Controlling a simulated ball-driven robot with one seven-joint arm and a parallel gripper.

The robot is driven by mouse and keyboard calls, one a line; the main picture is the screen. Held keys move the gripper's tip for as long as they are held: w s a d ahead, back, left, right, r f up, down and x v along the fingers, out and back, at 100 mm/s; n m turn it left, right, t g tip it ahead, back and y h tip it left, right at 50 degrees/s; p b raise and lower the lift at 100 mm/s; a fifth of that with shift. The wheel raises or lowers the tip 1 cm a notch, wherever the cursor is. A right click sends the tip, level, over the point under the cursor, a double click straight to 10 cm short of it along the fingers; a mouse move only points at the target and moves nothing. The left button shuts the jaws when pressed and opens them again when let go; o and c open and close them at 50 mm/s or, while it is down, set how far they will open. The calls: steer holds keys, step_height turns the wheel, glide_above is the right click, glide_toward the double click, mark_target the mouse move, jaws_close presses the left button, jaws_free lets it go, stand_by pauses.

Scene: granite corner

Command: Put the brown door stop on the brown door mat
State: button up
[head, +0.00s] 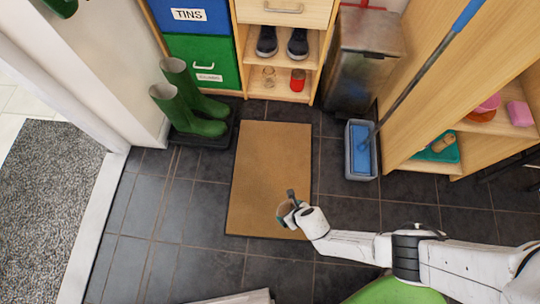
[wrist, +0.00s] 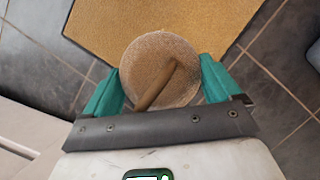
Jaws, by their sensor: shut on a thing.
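The brown door mat (head: 268,165) lies flat on the dark tiles in the head view; it also fills the top of the wrist view (wrist: 170,22). My gripper (wrist: 162,82) is shut on the brown door stop (wrist: 155,62), a round, woven-looking piece with a brown strap across its top. The teal fingers press on its two sides. In the head view my gripper (head: 291,210) appears over the mat's near right corner, and the stop is mostly hidden there. In the wrist view the stop overlaps the mat's near edge. Its height above the floor is hard to tell.
Green boots (head: 190,105) stand on a dark tray left of the mat. A shelf with shoes (head: 282,43) and a metal bin (head: 360,60) stand behind. A grey bucket (head: 361,150) with a mop is to the right. The mat's top is bare.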

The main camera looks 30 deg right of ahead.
mark_target(284, 206)
steer(key=w+b, duration=0.1)
steer(key=w+f+b, duration=0.2)
steer(key=b, duration=0.1)
steer(key=shift+w+a, duration=0.2)
steer(key=shift+a, duration=0.1)
steer(key=shift+w+a+f+b, duration=0.3)
steer(key=shift+w+f+b, duration=1.2)
steer(key=shift+b, duration=1.35)
steer(key=shift+w+a+f+b, duration=0.25)
steer(key=shift+w+f+b, duration=1.25)
steer(key=shift+b, duration=1.35)
steer(key=shift+w+a+f+b, duration=0.3)
steer(key=shift+w+f+b, duration=0.75)
steer(key=shift+f+b, duration=1.35)
steer(key=shift+r+b, duration=0.4)
steer(key=shift+b, duration=0.1)
steer(key=o, duration=1.5)
steer(key=shift+o, duration=0.2)
